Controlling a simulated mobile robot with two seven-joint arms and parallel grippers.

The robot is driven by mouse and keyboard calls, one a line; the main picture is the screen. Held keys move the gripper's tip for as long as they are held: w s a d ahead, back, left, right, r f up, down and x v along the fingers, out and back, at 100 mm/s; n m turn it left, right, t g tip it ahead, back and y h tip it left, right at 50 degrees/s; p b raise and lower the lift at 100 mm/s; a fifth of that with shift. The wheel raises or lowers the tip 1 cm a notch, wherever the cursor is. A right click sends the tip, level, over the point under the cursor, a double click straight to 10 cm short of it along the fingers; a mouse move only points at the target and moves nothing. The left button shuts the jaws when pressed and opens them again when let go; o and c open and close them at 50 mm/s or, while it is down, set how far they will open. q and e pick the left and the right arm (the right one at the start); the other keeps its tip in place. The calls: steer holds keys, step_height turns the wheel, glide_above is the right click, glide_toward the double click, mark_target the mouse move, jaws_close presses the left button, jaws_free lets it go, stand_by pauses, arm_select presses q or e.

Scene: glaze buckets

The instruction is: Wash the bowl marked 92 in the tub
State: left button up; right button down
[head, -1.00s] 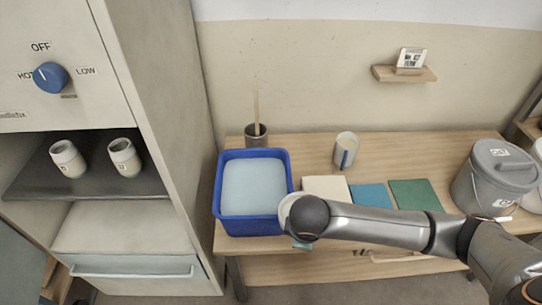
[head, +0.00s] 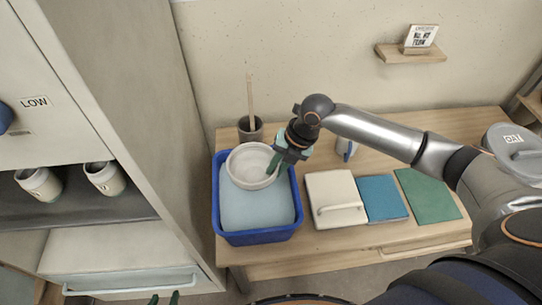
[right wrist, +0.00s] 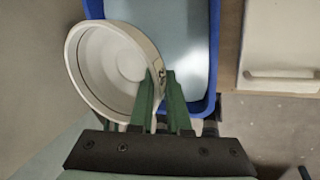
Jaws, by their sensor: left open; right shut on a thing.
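The blue tub (head: 258,237) stands at the left end of the wooden table, with pale blue water (head: 256,209) in it. My right gripper (head: 273,164) is shut on the rim of a white bowl (head: 247,163), which is over the back part of the tub. The right wrist view shows the green fingers (right wrist: 160,85) pinching the bowl's rim (right wrist: 82,62). The bowl looks empty inside; no number shows on it. I cannot tell whether it touches the water. My left gripper (head: 164,298) shows only its green fingertips at the bottom edge, apart and empty.
A dark pot with a stick (head: 250,128) stands behind the tub. A cream block with a handle (head: 335,190), a blue slab (head: 382,198) and a green slab (head: 428,194) lie right of it. A grey bucket (head: 515,150) is far right. Cups (head: 104,178) sit on the left cabinet's shelf.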

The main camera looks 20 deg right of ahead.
steer(key=shift+w, duration=0.25)
steer(key=shift+f, duration=0.1)
steer(key=shift+s+f+b, duration=0.15)
steer(key=shift+f+b, duration=0.45)
steer(key=shift+b, duration=0.3)
steer(key=shift+f+b, duration=1.55)
steer(key=shift+f, duration=1.15)
steer(key=shift+f, duration=0.1)
step_height(320, 180, down, 6)
steer(key=b, duration=0.3)
steer(key=shift+r+b, duration=0.2)
steer(key=shift+b, duration=0.15)
